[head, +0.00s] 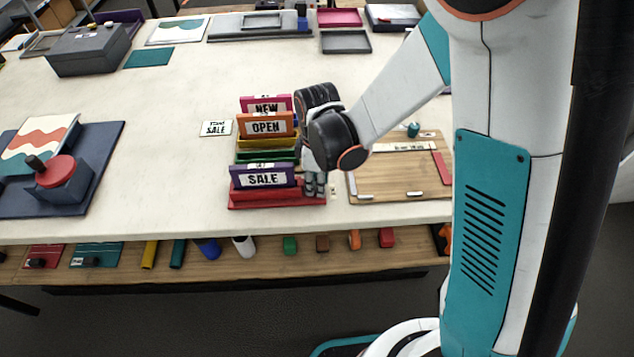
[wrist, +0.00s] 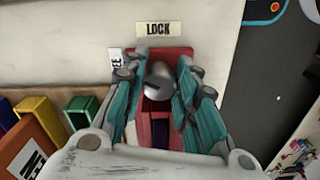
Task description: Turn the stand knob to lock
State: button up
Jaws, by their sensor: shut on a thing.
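A red stand (head: 240,203) sits near the front edge of the table and holds a purple-framed SALE sign (head: 262,178). My gripper (head: 315,187) is at the stand's right end. In the wrist view, the red stand (wrist: 172,53) shows between the fingers. My gripper (wrist: 161,85) is closed around a grey rounded knob (wrist: 160,78) on the stand, with a finger on each side. A LOCK label (wrist: 159,28) lies on the table just beyond the stand. A second label (wrist: 115,58), partly hidden, reads "EE". The knob's exact turn is hard to tell.
Several coloured stands stand behind, with an orange OPEN sign (head: 265,126) and a pink NEW sign (head: 250,104). A wooden board (head: 400,178) lies close on the right. A blue base with a red-topped press (head: 62,172) is at left. White table between is clear.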

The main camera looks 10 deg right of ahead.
jog(key=shift+m+b, duration=0.45)
jog(key=shift+m, duration=1.05)
jog(key=o, duration=1)
jog(key=shift+o, duration=0.2)
